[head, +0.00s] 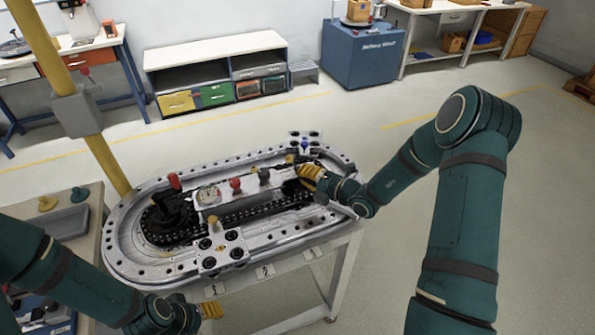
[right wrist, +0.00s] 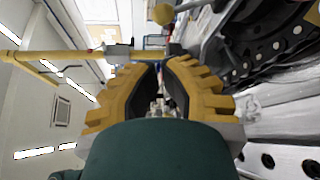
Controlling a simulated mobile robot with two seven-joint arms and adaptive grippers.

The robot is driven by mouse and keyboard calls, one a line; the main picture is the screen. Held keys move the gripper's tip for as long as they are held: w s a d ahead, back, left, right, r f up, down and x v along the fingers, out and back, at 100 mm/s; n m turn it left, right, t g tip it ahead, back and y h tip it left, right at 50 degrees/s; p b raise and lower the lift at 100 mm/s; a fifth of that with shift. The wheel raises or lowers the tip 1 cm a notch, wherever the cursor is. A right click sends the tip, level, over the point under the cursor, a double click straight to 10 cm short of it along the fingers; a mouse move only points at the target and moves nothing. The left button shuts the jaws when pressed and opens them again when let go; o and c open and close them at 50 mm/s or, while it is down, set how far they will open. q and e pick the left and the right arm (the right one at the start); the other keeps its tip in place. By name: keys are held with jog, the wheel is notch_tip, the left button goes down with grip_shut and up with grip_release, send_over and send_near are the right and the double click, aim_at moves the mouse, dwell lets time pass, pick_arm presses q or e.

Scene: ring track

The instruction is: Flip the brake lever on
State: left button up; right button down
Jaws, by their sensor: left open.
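The oval ring track (head: 125,262) sits on a stand. Several knobbed parts rise from it: a red-topped handle (head: 174,181) by the black wheel at the left, a red knob (head: 236,184) mid-panel, a grey-topped lever (head: 264,175) and a yellow knob (head: 213,221) at the front. I cannot tell for sure which is the brake lever. My right gripper (head: 309,177) is over the track's right end, its fingers angled close together (right wrist: 158,64); its grip is unclear. A yellow ball (right wrist: 163,14) shows beyond it. My left gripper (head: 211,309) is open, low in front of the track.
A round gauge (head: 208,195) stands on the centre panel near the knobs. A side table with a grey tray (head: 68,222) is at the left. A blue cabinet (head: 362,58) and a shelf unit (head: 215,50) stand at the back. The floor behind the track is clear.

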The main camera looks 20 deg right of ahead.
aim_at(292, 163)
jog(key=x, duration=0.8)
jog(key=shift+w+a, duration=0.2)
jog(key=shift+w, duration=0.1)
jog(key=shift+d, duration=0.1)
jog(key=shift+d+r+m+y, duration=0.15)
jog(key=shift+m+y, duration=0.15)
